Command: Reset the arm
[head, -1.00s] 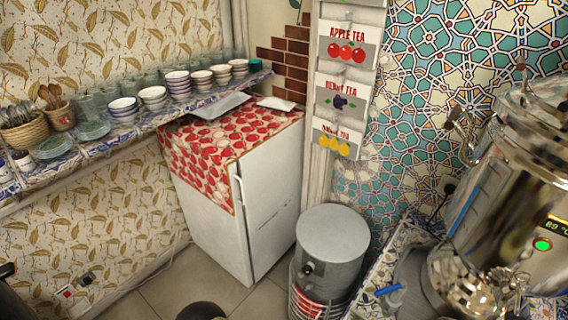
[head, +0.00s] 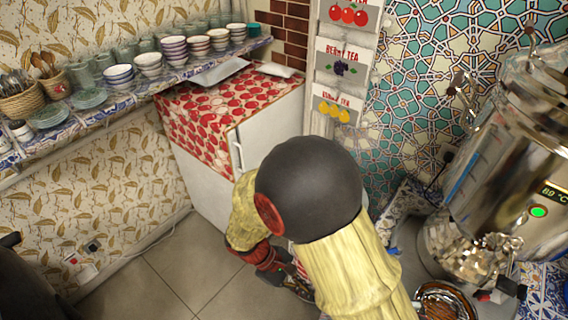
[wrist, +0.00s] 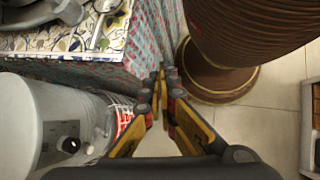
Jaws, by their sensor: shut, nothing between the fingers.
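My gripper (wrist: 166,80) is shut and empty in the wrist view, its yellow and black fingers meeting over the floor. In the head view my arm, with a dark round joint and yellow links, fills the lower middle. My fingertips cannot be made out there. The steel samovar (head: 515,150) stands at the right with a lit display and a green light.
A grey cylindrical container (wrist: 50,125) is left of my fingers and a brown ribbed round object (wrist: 240,35) is close on the right. A patterned counter edge (wrist: 85,40) lies upper left. A white fridge (head: 205,187) and a shelf of bowls (head: 120,99) stand farther back.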

